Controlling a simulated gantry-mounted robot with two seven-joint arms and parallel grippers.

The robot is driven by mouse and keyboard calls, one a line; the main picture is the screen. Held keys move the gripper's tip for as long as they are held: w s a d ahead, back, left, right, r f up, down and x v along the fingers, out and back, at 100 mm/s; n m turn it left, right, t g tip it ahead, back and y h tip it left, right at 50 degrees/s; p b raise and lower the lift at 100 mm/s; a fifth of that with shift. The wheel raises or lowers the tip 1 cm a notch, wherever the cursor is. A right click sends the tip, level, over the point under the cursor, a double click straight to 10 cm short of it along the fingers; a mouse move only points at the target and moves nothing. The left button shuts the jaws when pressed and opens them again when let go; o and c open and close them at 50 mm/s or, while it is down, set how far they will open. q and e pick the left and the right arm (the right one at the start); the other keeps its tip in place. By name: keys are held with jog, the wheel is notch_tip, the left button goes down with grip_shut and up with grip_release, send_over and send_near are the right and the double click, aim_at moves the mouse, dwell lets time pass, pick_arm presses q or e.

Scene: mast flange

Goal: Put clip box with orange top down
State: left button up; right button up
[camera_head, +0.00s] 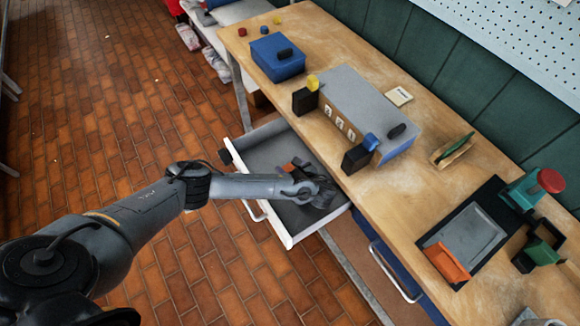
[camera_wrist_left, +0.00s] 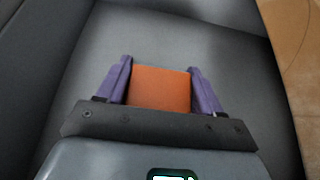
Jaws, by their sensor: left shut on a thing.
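The clip box with the orange top (camera_wrist_left: 161,88) sits between the two purple fingers of my left gripper (camera_wrist_left: 163,76), which is shut on it. Only its orange face shows clearly in the left wrist view; the rest is hidden by the gripper. In the head view a small orange patch of it (camera_head: 289,168) shows beside my left gripper (camera_head: 312,186). Both are in or over the open drawer (camera_head: 262,150), with its grey floor around them. I cannot tell whether the box touches the floor. My right gripper is not in view.
The wooden table (camera_head: 430,120) stands right of the drawer. On it are a grey block (camera_head: 360,95), black boxes with yellow (camera_head: 304,100) and blue (camera_head: 357,156) tops, a blue case (camera_head: 277,58) and a dark tray (camera_head: 470,235) with an orange piece (camera_head: 446,262).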

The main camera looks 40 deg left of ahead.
pick_arm(q)
jog(key=o, duration=0.7)
jog(key=shift+f, duration=0.1)
jog(key=o, duration=0.4)
jog(key=shift+o, duration=0.2)
jog(key=shift+r, duration=0.2)
jog(key=p+v, duration=0.2)
jog(key=v, duration=1)
jog(key=shift+d+f, duration=0.1)
jog(key=shift+f, duration=0.05)
